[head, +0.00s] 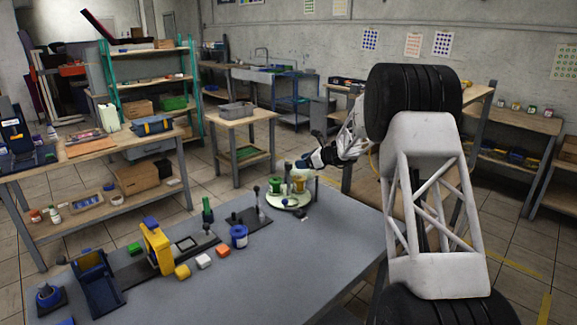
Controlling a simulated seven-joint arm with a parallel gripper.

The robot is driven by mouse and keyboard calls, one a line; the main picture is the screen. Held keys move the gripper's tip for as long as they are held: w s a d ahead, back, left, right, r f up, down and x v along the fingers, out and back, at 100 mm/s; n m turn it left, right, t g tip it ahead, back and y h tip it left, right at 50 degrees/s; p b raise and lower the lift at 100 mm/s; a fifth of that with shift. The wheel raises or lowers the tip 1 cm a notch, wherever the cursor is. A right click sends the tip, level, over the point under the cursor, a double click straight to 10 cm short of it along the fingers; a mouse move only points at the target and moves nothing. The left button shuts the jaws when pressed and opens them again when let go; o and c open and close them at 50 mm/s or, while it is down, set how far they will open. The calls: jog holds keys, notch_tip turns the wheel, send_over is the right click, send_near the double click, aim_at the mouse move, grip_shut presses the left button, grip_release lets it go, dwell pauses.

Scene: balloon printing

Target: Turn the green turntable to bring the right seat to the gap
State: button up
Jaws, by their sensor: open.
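The green turntable (288,202) is a round, pale green disc at the far edge of the grey table. Upright pieces stand on it, among them a green one (283,188) and a yellowish one (299,185). Its seats and the gap are too small to make out. My gripper (304,163) is just above the turntable's far right side, coming in from the right with its tips pointing left. It looks empty. I cannot tell whether it touches any piece on the turntable.
A yellow frame (157,247) stands on the grey table (290,270), with a dark blue holder (97,278) to its left. Yellow, white and orange blocks lie near a blue cup (239,236). A black-based stand (262,207) is close to the turntable. The table's right front is clear.

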aim_at(290, 163)
jog(key=shift+d, duration=0.2)
jog(key=shift+w+a, duration=0.1)
jog(key=shift+x, duration=3.8)
grip_shut()
